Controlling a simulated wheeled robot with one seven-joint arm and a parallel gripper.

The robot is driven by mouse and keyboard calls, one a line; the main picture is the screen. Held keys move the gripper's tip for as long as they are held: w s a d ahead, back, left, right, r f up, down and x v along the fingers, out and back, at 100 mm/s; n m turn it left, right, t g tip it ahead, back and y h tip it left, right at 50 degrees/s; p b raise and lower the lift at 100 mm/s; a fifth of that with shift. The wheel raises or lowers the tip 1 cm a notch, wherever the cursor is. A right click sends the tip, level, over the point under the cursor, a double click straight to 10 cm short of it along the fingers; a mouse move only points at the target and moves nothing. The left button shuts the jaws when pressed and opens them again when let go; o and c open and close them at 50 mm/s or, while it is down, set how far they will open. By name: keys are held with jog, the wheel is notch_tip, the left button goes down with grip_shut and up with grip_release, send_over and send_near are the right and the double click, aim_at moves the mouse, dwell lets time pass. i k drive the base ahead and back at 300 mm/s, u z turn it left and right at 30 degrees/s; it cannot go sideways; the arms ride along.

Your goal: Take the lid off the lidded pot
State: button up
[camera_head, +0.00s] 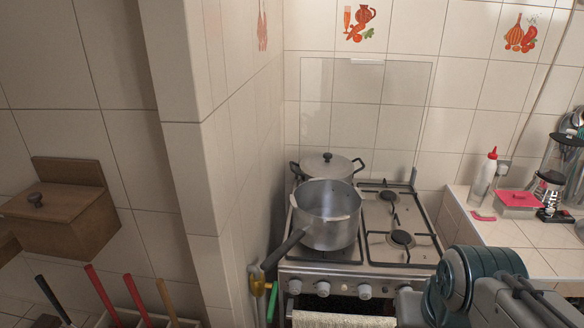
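The lidded pot (343,181) stands on the back left of the stove. Its flat metal lid (345,167) is on it, with a small black knob (328,157) in the middle. Dark side handles show at the left and right of its rim. A saucepan in front hides most of its body. My arm shows at the lower right, in front of the counter and stove. My gripper's fingertips are not in view.
An open metal saucepan (332,232) stands at the front left, its long handle (284,249) pointing toward the lower left. The stove's right burners (401,238) are bare. A tiled wall (213,200) rises close on the left. A counter (510,233) with a white bottle (484,177) is right.

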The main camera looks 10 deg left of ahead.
aim_at(335, 167)
jog(key=u, duration=0.05)
jog(key=i, duration=1)
